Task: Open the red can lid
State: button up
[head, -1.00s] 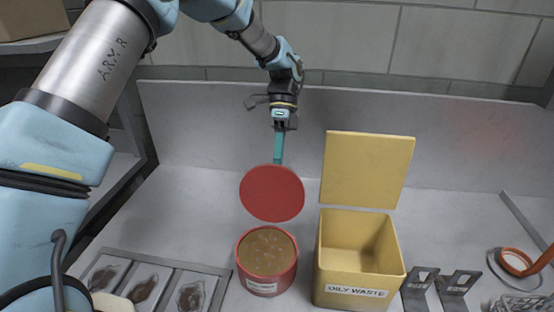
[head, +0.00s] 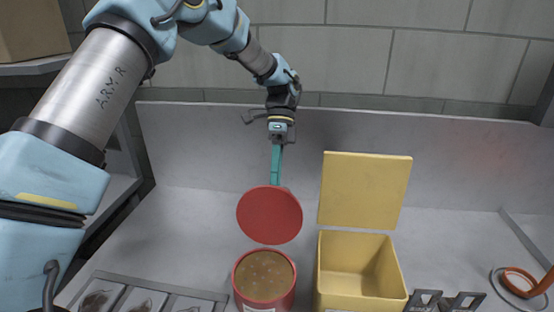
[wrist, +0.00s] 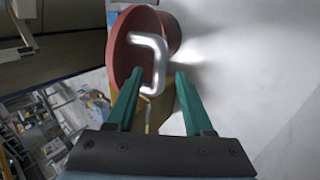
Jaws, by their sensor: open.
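The red can (head: 264,300) stands on the hood floor with brownish, bubbly contents showing. Its round red lid (head: 269,215) stands raised, nearly upright, at the can's back, so the can's mouth is open. My gripper (head: 277,183), with green fingers, is behind the lid's top edge; the lid may hide the fingertips in the head view. In the wrist view my gripper (wrist: 158,75) is open with nothing clamped. The lid (wrist: 122,50) carries a bent metal handle (wrist: 160,60) on its back, just ahead of the fingers.
A yellow bin (head: 360,295) with its lid (head: 365,190) raised stands close on the can's right. Trays with dark items (head: 140,300) lie at front left. Metal brackets (head: 445,302) and an orange ring (head: 520,282) are at right. The floor behind the can is clear.

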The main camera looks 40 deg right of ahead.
jog(key=b+v, duration=0.2)
jog(key=v, duration=0.7)
dwell(0.4)
